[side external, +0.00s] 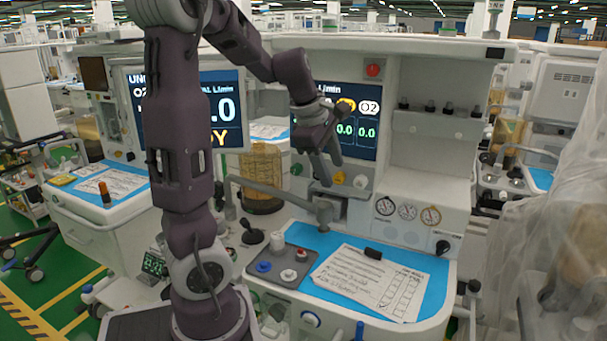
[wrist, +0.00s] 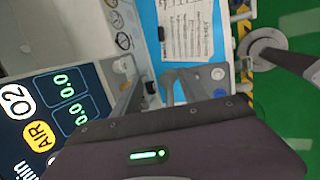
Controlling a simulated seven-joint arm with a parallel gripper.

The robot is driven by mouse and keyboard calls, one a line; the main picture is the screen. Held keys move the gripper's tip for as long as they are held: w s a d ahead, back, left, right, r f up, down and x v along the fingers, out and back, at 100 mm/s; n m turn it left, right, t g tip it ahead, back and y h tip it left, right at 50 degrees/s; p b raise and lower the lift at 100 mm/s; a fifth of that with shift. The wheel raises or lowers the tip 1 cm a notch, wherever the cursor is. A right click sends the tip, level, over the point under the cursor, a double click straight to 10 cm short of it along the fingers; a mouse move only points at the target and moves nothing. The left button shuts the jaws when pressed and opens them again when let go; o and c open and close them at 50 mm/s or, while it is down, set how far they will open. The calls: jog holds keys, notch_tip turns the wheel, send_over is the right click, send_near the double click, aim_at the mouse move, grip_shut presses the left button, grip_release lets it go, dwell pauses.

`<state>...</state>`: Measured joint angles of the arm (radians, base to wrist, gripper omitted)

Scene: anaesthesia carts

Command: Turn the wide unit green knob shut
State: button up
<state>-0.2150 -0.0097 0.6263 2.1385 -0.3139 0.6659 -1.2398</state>
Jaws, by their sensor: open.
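The wide unit (side external: 440,185) is the larger cart on the right in the side external view. A small green knob (side external: 297,169) sits on its panel below the screen, left of a yellow knob (side external: 339,178) and a white knob (side external: 360,181). My gripper (side external: 331,174) is open with nothing between its fingers. It points down in front of the panel, to the right of the green knob in the picture and apart from it as far as I can tell. In the wrist view the open fingers (wrist: 148,90) show, but I cannot make out the green knob.
A screen (side external: 345,120) stands behind my gripper. Below are a jointed grey arm (side external: 270,190), a grey tray with knobs (side external: 283,262) and a checklist (side external: 365,280) on a blue mat. Three gauges (side external: 407,211) sit right. A second cart (side external: 95,215) stands left.

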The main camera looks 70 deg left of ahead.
jog(key=a+f+n+g, duration=0.1)
jog(key=a+n, duration=0.7)
jog(key=n+g+y, duration=0.1)
jog(key=n+y, duration=0.1)
jog(key=n, duration=0.8)
send_near(295, 166)
notch_tip(295, 166, down, 3)
jog(key=x, duration=0.6)
jog(key=shift+w+a, duration=0.3)
jog(key=shift+a, duration=0.15)
jog(key=shift+w+f, duration=0.1)
jog(key=shift+f, duration=0.15)
jog(key=shift+c, duration=0.4)
grip_shut()
